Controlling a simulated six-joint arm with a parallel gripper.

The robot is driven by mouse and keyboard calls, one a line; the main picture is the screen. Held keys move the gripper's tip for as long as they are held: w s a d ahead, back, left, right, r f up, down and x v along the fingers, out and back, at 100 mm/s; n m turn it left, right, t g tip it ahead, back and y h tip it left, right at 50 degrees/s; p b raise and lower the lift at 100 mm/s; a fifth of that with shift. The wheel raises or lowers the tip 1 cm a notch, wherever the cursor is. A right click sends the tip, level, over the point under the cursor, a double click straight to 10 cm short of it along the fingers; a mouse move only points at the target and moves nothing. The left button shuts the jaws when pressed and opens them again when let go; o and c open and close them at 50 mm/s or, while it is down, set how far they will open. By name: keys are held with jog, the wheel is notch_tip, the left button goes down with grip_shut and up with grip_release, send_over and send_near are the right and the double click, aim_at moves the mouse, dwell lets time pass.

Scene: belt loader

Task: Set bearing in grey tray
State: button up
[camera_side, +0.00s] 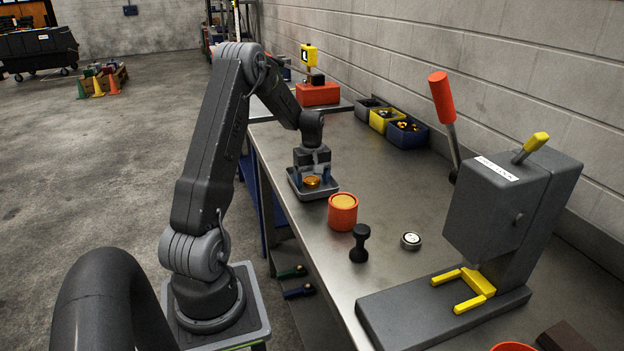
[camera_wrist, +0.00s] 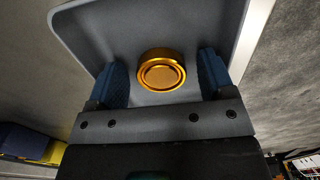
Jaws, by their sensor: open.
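A gold round part (camera_side: 312,182) lies in the grey tray (camera_side: 300,193) on the bench. In the wrist view the gold part (camera_wrist: 161,72) sits between my two blue fingers, with a gap on each side, and the tray (camera_wrist: 92,32) spreads around it. My gripper (camera_side: 312,177) is open, pointing down low over the tray. A small silver ring with a dark edge (camera_side: 411,240), which looks like a bearing, lies on the bench to the right. I cannot tell for sure which of the two is the bearing.
An orange cup-like container (camera_side: 342,212) stands close to the tray's right. A grey press (camera_side: 510,215) with a red-handled lever fills the right. Bins (camera_side: 406,133) line the wall. The mid-bench is clear.

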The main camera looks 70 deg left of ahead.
aim_at(312, 181)
notch_tip(312, 181, up, 12)
jog(key=w+d+r+m+t+y, duration=0.15)
jog(key=d+r+m, duration=0.4)
jog(key=d, duration=0.75)
jog(key=s+d+m+t, duration=0.1)
jog(key=s+d+m, duration=0.3)
jog(key=d, duration=0.4)
jog(key=s+d+r+m+t+h, duration=0.1)
jog(key=s+d+m, duration=0.3)
jog(key=d, duration=0.4)
jog(key=s+d+m+t, duration=0.2)
jog(key=s+d+m, duration=0.2)
jog(key=d, duration=0.5)
jog(key=shift+s+r, duration=0.3)
jog(key=shift+s, duration=0.3)
jog(key=shift+m+h, duration=0.25)
